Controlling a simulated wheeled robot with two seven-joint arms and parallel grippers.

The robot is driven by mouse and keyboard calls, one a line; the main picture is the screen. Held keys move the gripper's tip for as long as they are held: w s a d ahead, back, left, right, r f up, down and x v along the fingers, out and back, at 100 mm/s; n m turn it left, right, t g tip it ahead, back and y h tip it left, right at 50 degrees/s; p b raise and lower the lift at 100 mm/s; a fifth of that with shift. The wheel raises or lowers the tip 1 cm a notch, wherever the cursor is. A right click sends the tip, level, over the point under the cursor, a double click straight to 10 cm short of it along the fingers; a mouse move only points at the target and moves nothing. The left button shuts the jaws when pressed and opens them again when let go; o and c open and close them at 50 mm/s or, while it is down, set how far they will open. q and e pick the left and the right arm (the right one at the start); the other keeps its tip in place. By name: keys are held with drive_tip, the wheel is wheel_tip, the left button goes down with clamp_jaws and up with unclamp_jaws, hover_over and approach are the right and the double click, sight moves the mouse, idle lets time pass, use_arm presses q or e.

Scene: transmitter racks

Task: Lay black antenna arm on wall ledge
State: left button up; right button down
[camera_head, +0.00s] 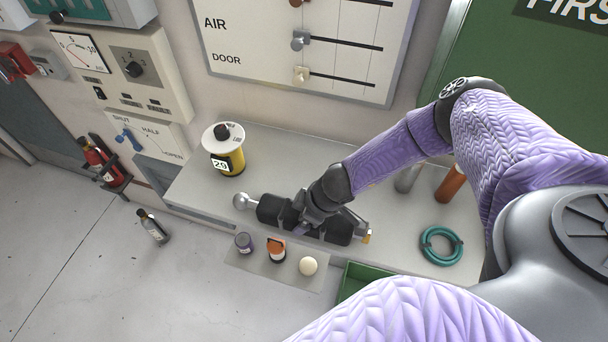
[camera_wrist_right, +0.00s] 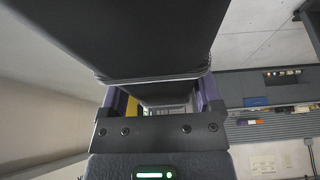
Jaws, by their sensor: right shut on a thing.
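The black antenna arm (camera_head: 332,231) lies lengthwise over the front part of the grey wall ledge (camera_head: 285,150), a silver ball at its left end and a brass-coloured tip at its right. My right gripper (camera_head: 306,222) comes from above and is shut on its middle. I cannot tell whether the antenna arm touches the ledge or is just above it. In the right wrist view the black antenna arm (camera_wrist_right: 150,35) fills the top, with my right gripper (camera_wrist_right: 160,95) around part of it. My left gripper is in neither view.

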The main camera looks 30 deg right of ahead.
drive_tip(key=shift+f+b, duration=0.4)
drive_tip(key=shift+f, duration=0.05)
unclamp_jaws()
